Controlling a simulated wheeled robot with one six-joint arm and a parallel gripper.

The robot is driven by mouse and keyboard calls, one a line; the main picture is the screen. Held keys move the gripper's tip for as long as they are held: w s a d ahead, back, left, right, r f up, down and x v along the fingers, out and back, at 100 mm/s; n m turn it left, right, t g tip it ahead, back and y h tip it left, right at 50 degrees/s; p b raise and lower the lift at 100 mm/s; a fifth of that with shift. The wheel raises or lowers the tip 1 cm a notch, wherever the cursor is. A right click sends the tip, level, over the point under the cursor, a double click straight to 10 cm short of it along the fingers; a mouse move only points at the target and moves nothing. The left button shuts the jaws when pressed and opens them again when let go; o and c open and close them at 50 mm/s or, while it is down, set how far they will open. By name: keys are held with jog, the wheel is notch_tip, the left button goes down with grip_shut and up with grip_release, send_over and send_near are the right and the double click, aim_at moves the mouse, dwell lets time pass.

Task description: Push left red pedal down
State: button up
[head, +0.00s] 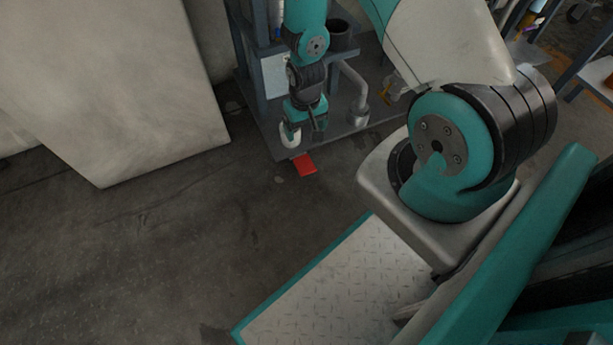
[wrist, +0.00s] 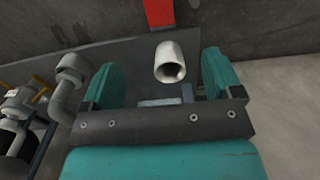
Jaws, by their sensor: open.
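One red pedal (head: 304,166) juts out low from the front edge of a dark metal stand, just above the floor. It also shows at the top edge of the wrist view (wrist: 159,14), partly cut off. My gripper (head: 306,127) hangs down above and slightly behind the pedal in the head view, apart from it. In the wrist view its two teal fingers (wrist: 161,80) are spread, with no object gripped. A pale pipe spout (wrist: 170,62) shows between the fingers in the picture; its depth relative to them is unclear. I see no second red pedal.
The stand's dark base plate (head: 275,143) lies below my gripper. A grey bent pipe (head: 357,100) rises on its right, and a dark cup (head: 339,36) sits behind. A large pale block (head: 110,90) stands at the left. The floor in front of the pedal is clear.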

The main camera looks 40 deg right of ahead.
aim_at(307, 168)
notch_tip(307, 168, down, 18)
jog(key=b, duration=0.9)
jog(key=shift+s+d+f, duration=0.1)
jog(key=shift+f, duration=0.05)
